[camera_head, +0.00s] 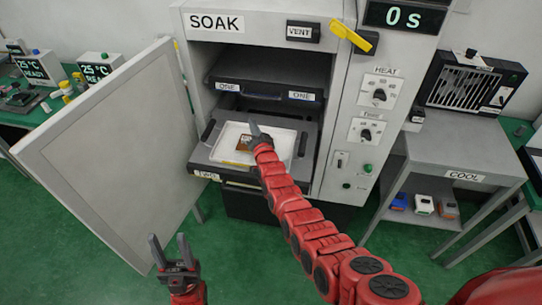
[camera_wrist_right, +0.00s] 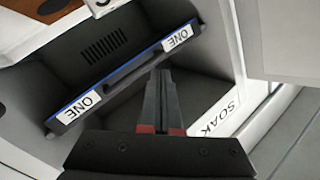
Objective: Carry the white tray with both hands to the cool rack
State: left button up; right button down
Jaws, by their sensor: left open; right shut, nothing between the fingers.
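The white tray (camera_head: 282,146) sits on the lower, pulled-out shelf (camera_head: 207,157) of the open SOAK oven. A small brown item (camera_head: 244,143) lies in it. My right gripper (camera_head: 254,127) is shut and empty in front of the oven opening, overlapping the tray in the head view; whether it touches the tray I cannot tell. Its closed fingers (camera_wrist_right: 160,76) show in the right wrist view, pointing towards the shelf marked ONE (camera_wrist_right: 120,75). My left gripper (camera_head: 174,252) is open and empty, low in front of the oven door. The cool rack (camera_head: 471,139), labelled COOL, stands at the right.
The oven door (camera_head: 100,150) stands wide open on the left. The upper shelf (camera_head: 268,78) marked ONE is above the tray. A vented unit (camera_head: 470,85) stands on the cool rack's back; the top in front is clear. Small coloured items (camera_head: 424,205) sit on its lower level.

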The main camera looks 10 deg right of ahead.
jog(key=a+g, duration=0.1)
jog(key=a, duration=0.1)
jog(key=w+a+f+g, duration=0.1)
jog(key=a, duration=0.1)
jog(key=w+a+n+g+y, duration=0.1)
jog(key=a+g, duration=0.1)
jog(key=shift+f, duration=0.15)
jog(key=s+d+r+g+h+p, duration=0.1)
jog(key=s+d+g+h, duration=0.2)
jog(key=s+d+g, duration=0.3)
jog(key=s+d+r+g+h, duration=0.1)
jog(key=s+d+g+h, duration=0.25)
jog(key=s, duration=0.45)
jog(key=shift+g+y, duration=0.35)
jog(key=shift+y, duration=0.1)
jog(key=b+x, duration=0.2)
jog(key=x, duration=0.4)
jog(key=shift+s+f, duration=0.1)
jog(key=shift+f, duration=0.2)
jog(key=shift+x, duration=0.85)
jog(key=shift+a+f, duration=0.1)
jog(key=shift+f, duration=0.05)
jog(key=shift+x, duration=0.8)
